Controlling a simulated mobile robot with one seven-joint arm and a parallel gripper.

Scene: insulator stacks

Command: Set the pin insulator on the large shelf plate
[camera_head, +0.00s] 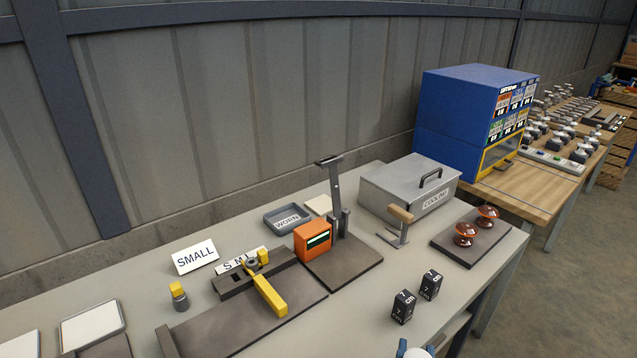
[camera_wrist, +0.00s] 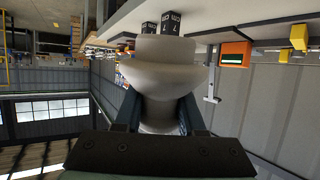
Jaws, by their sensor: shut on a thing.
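My gripper (camera_wrist: 160,112) is shut on a pale grey-white, bell-shaped insulator, the pin insulator (camera_wrist: 165,78), with a finger on each side of its narrower part. The wrist view is upside down, and the insulator fills its middle. In the head view only a small white piece of the insulator (camera_head: 416,352) shows at the bottom edge, in front of the table's near edge. I cannot make out a plate marked large in either view; a SMALL sign (camera_head: 195,256) stands at the back left of the table.
Two black blocks (camera_head: 403,306) stand near the table's front edge. A dark board (camera_head: 452,243) holds two brown insulators (camera_head: 465,234). An orange box (camera_head: 312,240), a yellow-handled fixture (camera_head: 268,292), an upright lever stand (camera_head: 335,195), a grey lidded box (camera_head: 400,190) and a blue cabinet (camera_head: 455,115) also stand here.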

